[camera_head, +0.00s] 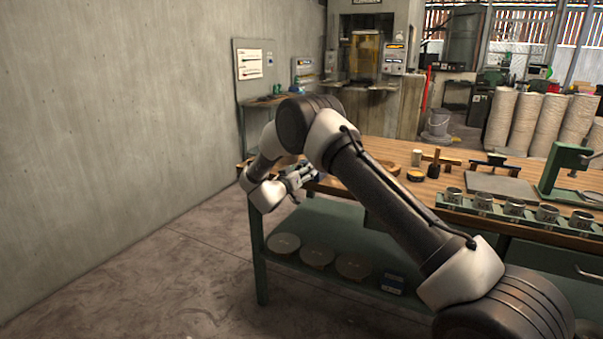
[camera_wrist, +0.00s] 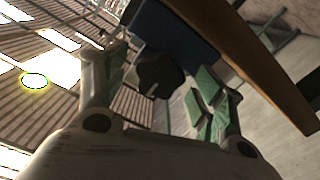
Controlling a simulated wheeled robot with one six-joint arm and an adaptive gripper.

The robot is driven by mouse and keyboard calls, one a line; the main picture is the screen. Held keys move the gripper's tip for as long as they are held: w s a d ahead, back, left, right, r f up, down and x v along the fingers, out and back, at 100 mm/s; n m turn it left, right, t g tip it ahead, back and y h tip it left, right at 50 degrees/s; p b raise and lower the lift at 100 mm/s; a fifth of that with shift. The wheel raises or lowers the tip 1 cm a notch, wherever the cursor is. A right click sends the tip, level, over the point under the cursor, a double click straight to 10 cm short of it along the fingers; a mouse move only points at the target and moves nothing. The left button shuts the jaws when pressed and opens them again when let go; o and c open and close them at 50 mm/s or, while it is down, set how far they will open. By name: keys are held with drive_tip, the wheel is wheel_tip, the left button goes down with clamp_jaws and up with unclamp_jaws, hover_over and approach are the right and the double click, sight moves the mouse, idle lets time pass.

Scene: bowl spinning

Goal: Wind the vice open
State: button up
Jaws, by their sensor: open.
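In the wrist view, a blue block (camera_wrist: 172,34), which looks like the vice body, sits beside a brown wooden edge (camera_wrist: 245,58). A dark, lobed knob (camera_wrist: 160,74) stands out from the blue block toward my gripper. My gripper (camera_wrist: 163,66) is open, with one green-padded finger on each side of the knob. Whether either pad touches it I cannot tell. In the head view my gripper (camera_head: 303,175) is at the left end of the workbench. The vice is not clearly seen there, as my arm covers that area.
The wooden workbench (camera_head: 450,180) carries a row of metal cups in a green rack (camera_head: 508,215), a green press (camera_head: 562,170) and small items. Round discs (camera_head: 316,256) lie on its lower shelf. A concrete wall (camera_head: 120,110) stands left; the floor (camera_head: 170,285) before it is clear.

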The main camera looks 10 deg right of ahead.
drive_tip(key=v, duration=1.2)
drive_tip(key=shift+w, duration=0.1)
drive_tip(key=a+f+n+g+y, duration=0.1)
drive_tip(key=a+f+n+y, duration=0.2)
drive_tip(key=a+f+y, duration=0.7)
drive_tip(key=s+r+n+g+y, duration=0.2)
drive_tip(key=s+g+y, duration=0.3)
drive_tip(key=s, duration=0.4)
drive_tip(key=s+d+r+g+h, duration=0.1)
drive_tip(key=s+d+r, duration=0.7)
drive_tip(key=s+d, duration=0.3)
drive_tip(key=s+d+r+g+h, duration=0.1)
drive_tip(key=s+d+r, duration=0.8)
drive_tip(key=s, duration=0.6)
drive_tip(key=s+d+r+m+g+h, duration=0.1)
drive_tip(key=s+d+r+g+h, duration=0.1)
drive_tip(key=s+d+r, duration=0.7)
drive_tip(key=s+d, duration=0.3)
drive_tip(key=s, duration=0.1)
drive_tip(key=shift+s+d+r, duration=0.2)
drive_tip(key=shift+s+d, duration=0.15)
drive_tip(key=shift+s, duration=0.05)
